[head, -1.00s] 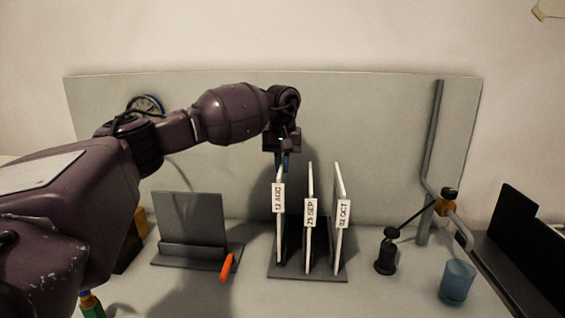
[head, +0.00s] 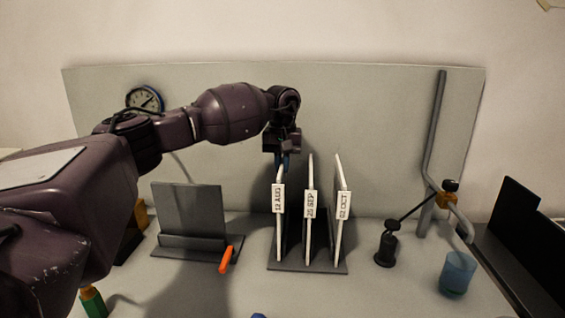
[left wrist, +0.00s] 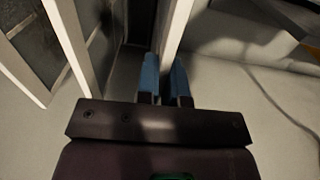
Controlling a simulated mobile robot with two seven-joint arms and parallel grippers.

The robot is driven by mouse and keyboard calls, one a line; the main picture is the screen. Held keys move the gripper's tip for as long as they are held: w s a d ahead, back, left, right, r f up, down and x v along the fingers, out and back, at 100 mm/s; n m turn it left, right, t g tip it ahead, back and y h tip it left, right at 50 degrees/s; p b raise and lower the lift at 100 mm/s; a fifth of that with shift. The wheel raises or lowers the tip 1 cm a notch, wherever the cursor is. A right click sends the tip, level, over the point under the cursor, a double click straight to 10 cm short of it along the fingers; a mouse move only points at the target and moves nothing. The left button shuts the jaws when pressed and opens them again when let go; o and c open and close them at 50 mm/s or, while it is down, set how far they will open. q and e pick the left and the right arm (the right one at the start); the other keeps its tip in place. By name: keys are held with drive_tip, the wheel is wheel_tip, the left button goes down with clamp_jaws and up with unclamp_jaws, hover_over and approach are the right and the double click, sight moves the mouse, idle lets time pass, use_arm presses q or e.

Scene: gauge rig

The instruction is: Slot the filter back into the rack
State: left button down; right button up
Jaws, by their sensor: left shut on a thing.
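The white-framed filter labelled 12 AUG (head: 279,222) stands upright at the left end of the rack, whose dark base (head: 308,268) lies on the bench. My left gripper (head: 284,158) is shut on its top edge from above. In the left wrist view, the blue fingertips (left wrist: 166,80) close on either side of the white frame (left wrist: 175,35). The filters labelled 25 SEP (head: 310,230) and 02 OCT (head: 341,228) stand beside it to the right. The held filter's label sits slightly higher than theirs. Whether its bottom edge rests on the base is unclear. My right gripper is out of view.
A dark stand (head: 190,213) with an orange handle (head: 226,259) is left of the rack. A black post with an angled rod (head: 386,247), a blue cup (head: 457,272) and a bent grey pipe (head: 433,130) are on the right. A dial gauge (head: 146,99) is behind my arm.

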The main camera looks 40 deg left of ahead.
use_arm(q)
drive_tip(key=shift+f, duration=0.65)
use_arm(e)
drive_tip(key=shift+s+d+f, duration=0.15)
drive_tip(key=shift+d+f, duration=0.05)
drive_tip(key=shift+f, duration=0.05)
use_arm(q)
drive_tip(key=c, duration=1.2)
unclamp_jaws()
drive_tip(key=shift+o, duration=0.2)
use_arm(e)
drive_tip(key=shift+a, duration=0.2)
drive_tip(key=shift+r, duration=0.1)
use_arm(q)
wheel_tip(320, 180, up, 3)
drive_tip(key=shift+f, duration=0.15)
wheel_tip(320, 180, up, 7)
drive_tip(key=shift+r, duration=0.55)
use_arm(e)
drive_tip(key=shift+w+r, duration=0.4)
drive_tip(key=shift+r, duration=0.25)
